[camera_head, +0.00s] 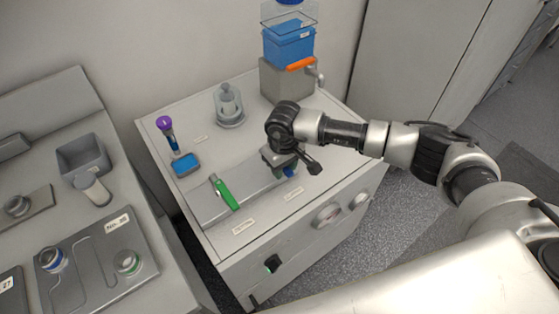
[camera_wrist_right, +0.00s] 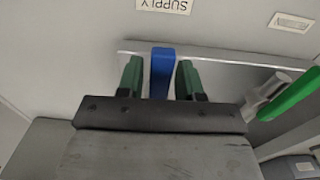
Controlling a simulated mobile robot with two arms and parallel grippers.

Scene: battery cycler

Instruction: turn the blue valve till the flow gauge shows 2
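The blue valve handle (camera_wrist_right: 162,72) stands between the two green fingertips of my right gripper (camera_wrist_right: 159,78) in the right wrist view. A gap shows on each side of the handle, so the gripper is open around it, not clamped. In the head view the right gripper (camera_head: 284,160) points down over the panel on the cabinet, and only a bit of the blue handle (camera_head: 290,171) shows below it. Two round dials (camera_head: 327,214) (camera_head: 361,199) sit on the cabinet front; their readings are too small to tell, nor which is the flow gauge. My left gripper is not in view.
A green valve handle (camera_head: 224,192) is on the same panel, left of the blue one; it also shows in the wrist view (camera_wrist_right: 290,94). A purple-capped tube (camera_head: 165,125), a glass-like fitting (camera_head: 229,106) and a blue container (camera_head: 288,45) stand behind. A grey bench is left.

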